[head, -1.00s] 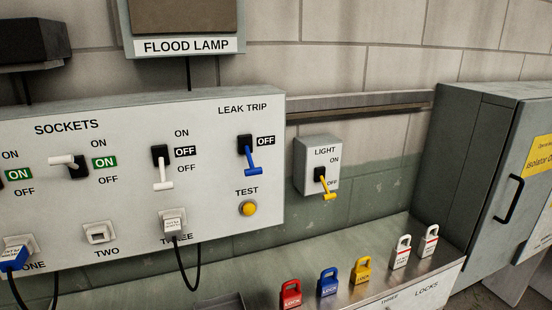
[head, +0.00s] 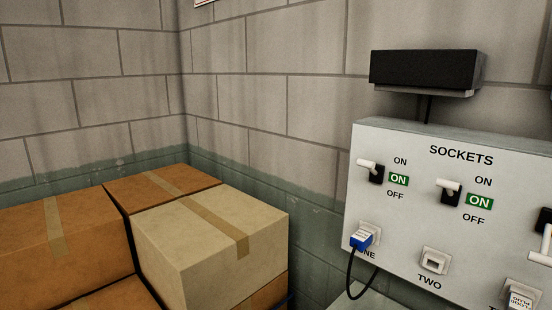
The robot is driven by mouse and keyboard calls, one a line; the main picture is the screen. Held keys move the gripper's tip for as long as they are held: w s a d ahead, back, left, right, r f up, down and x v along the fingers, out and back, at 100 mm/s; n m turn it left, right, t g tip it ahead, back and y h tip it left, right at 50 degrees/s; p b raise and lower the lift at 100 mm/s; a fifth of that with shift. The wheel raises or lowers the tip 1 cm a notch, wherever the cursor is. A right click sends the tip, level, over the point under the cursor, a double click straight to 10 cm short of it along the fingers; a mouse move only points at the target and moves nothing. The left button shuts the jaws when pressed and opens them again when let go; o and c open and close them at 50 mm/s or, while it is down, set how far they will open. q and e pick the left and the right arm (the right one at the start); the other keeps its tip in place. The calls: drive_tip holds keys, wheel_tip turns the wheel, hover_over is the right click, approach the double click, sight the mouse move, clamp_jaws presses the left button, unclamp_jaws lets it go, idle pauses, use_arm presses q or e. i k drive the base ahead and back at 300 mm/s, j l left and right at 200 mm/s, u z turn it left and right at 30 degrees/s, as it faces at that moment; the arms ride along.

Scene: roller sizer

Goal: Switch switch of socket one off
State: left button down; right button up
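The socket panel (head: 440,140) is a white box on the wall at the right of the head view, lettered SOCKETS. The switch of socket one (head: 372,171) is the leftmost, a black body with a white lever sticking out to the left at its upper part. The green label beside it (head: 399,180) reads ON. Below it, socket one (head: 367,236) holds a blue and white plug (head: 361,239) with a black cable. The switch of socket two (head: 450,191) also has its label reading ON. Neither of my grippers is in view.
Cardboard boxes (head: 215,245) are stacked at the lower left, against the wall. A black box on a small shelf (head: 425,70) is above the panel. Socket two (head: 434,262) has no plug. A third white lever (head: 545,243) is cut off at the right edge.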

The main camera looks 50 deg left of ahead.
sight(370, 166)
drive_tip(key=u, duration=1.1)
